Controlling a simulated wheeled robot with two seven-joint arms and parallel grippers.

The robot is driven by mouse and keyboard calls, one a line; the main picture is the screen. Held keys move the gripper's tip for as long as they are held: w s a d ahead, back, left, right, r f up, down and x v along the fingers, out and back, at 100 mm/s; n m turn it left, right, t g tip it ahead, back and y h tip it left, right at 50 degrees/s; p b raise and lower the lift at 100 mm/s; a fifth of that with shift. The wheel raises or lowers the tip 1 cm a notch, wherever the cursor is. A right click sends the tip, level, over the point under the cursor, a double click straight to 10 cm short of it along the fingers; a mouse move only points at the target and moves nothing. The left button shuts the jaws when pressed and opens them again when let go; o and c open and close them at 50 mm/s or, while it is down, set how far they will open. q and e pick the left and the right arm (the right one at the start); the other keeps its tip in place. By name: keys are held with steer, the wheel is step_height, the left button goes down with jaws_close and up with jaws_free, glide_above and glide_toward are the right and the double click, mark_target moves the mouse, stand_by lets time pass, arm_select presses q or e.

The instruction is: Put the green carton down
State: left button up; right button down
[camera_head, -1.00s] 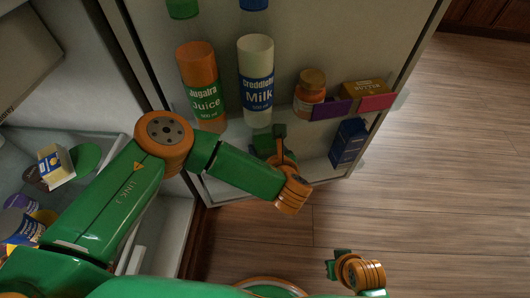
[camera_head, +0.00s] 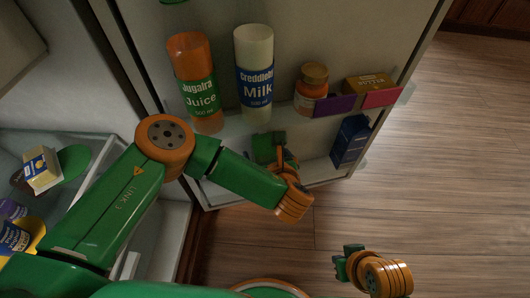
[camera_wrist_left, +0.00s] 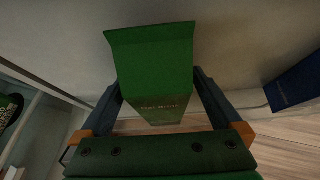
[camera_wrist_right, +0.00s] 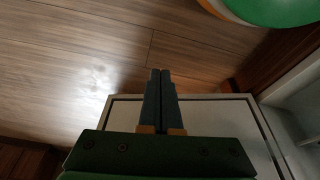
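The green carton (camera_head: 264,147) is at the lower shelf of the open fridge door, partly hidden by my left gripper (camera_head: 280,148). In the left wrist view the carton (camera_wrist_left: 155,75) stands between the two fingers of my left gripper (camera_wrist_left: 158,85), one along each side. The fingers appear closed against it. I cannot tell whether its base touches the shelf. My right gripper (camera_head: 345,258) is empty, out over the floor. In the right wrist view its fingers (camera_wrist_right: 160,75) are together.
Above the lower shelf stand a juice bottle (camera_head: 193,80), a milk bottle (camera_head: 255,75), an orange jar (camera_head: 311,88) and a yellow-brown box (camera_head: 368,86). A dark blue box (camera_head: 350,140) stands to the carton's right on the lower shelf. Fridge shelves with food lie left.

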arm_select(q)
steer(key=shift+r, duration=0.15)
steer(key=p+v, duration=0.3)
steer(key=v, duration=0.4)
steer(key=shift+r, duration=0.25)
steer(key=s+d+f+n+g+h+p, duration=0.3)
steer(key=s+d+n+g+h, duration=0.6)
steer(key=d, duration=0.6)
steer(key=w+a+f+n+t+y, duration=0.1)
steer(key=a+f+n, duration=1.3)
steer(key=f+n, duration=0.25)
steer(key=s+a+f+n+y, duration=0.2)
steer(key=s+a+f, duration=0.2)
steer(key=a, duration=0.4)
steer(key=s+a+f+n+y, duration=0.2)
steer(key=s+a+f, duration=0.3)
steer(key=a, duration=0.4)
steer(key=shift+s+a+n+g, duration=0.2)
steer(key=shift+s+n+g, duration=0.1)
steer(key=shift+s+n, duration=0.2)
arm_select(e)
steer(key=s+d+f+g, duration=0.1)
steer(key=s+f, duration=0.2)
steer(key=f, duration=0.9)
steer(key=shift+f, duration=0.2)
